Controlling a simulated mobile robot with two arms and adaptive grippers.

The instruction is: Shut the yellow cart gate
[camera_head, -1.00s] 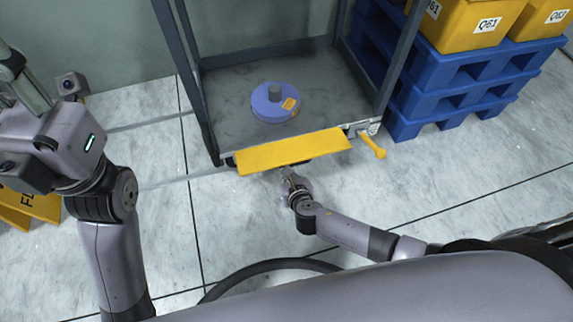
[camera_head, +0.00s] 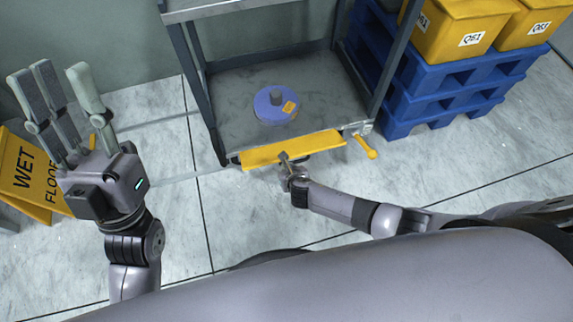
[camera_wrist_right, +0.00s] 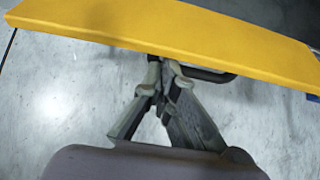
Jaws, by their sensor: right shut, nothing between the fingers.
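The yellow cart gate (camera_head: 265,155) is a flat panel along the front edge of the cart's lower shelf (camera_head: 235,110). It also shows as a wide yellow board across the top of the right wrist view (camera_wrist_right: 215,38). My right gripper (camera_head: 284,157) is at the middle of the gate, on its near side. In the right wrist view its fingers (camera_wrist_right: 163,68) are shut and empty, tips at the panel's lower edge beside a dark handle-like bar (camera_wrist_right: 208,75). Whether they touch it is unclear. My left gripper (camera_head: 58,80) is open, fingers spread, left of the cart.
A yellow lever (camera_head: 366,147) sticks out at the gate's right end. A blue-purple spool (camera_head: 272,106) lies on the shelf. Blue pallets (camera_head: 430,85) with yellow bins (camera_head: 455,30) stand right. A wet floor sign (camera_head: 25,175) stands left. The floor before the cart is open.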

